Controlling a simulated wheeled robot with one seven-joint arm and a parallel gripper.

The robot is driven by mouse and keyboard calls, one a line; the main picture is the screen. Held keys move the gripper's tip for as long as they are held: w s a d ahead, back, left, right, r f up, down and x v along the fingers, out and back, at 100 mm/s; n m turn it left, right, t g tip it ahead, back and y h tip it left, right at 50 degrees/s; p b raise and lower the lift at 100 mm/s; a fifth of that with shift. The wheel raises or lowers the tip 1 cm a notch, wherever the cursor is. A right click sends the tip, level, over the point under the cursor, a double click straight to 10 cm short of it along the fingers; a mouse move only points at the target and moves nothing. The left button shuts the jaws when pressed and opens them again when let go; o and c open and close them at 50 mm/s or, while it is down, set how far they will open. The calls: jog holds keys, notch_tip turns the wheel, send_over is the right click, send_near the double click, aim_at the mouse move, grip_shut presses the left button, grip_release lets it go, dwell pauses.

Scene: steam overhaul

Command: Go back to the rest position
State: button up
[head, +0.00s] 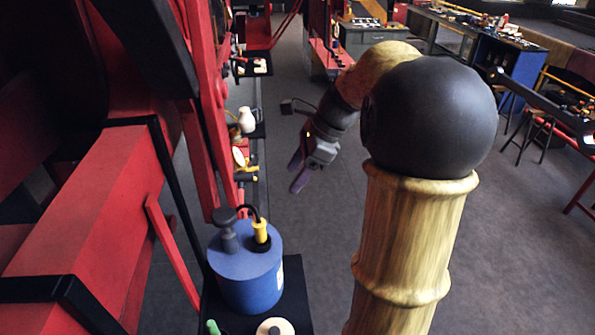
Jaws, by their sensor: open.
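My gripper (300,176) hangs in free air left of the middle of the head view, at the end of my arm. Its purple fingers are spread apart, with nothing between them. It is to the right of a narrow row of small items beside the red machine. My arm's dark round joint and wood-coloured link fill the right middle of the view and hide part of the floor behind them.
The red machine (90,215) fills the left side. A blue canister (246,272) with a dark pump knob stands on a dark stand in front. A white jug (246,120) stands farther back. Workbenches (450,35) line the back right. Grey floor (520,250) is clear at right.

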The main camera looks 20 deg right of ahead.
jog(key=shift+f, duration=0.1)
jog(key=s+a+f+n+h, duration=0.1)
jog(key=s+a+f+n, duration=0.2)
jog(key=f+n, duration=0.2)
jog(key=s+a+f+n+h+b, duration=0.1)
jog(key=s+a+f+n+h, duration=0.1)
jog(key=n, duration=0.7)
jog(key=s+a+f+n+h, duration=0.2)
jog(key=s+a+f+n, duration=0.2)
jog(key=s+f+n, duration=0.2)
notch_tip(320, 180, down, 3)
jog(key=shift+s+f+n+t+b, duration=0.15)
jog(key=shift+n+t+b, duration=0.2)
jog(key=shift+n, duration=0.65)
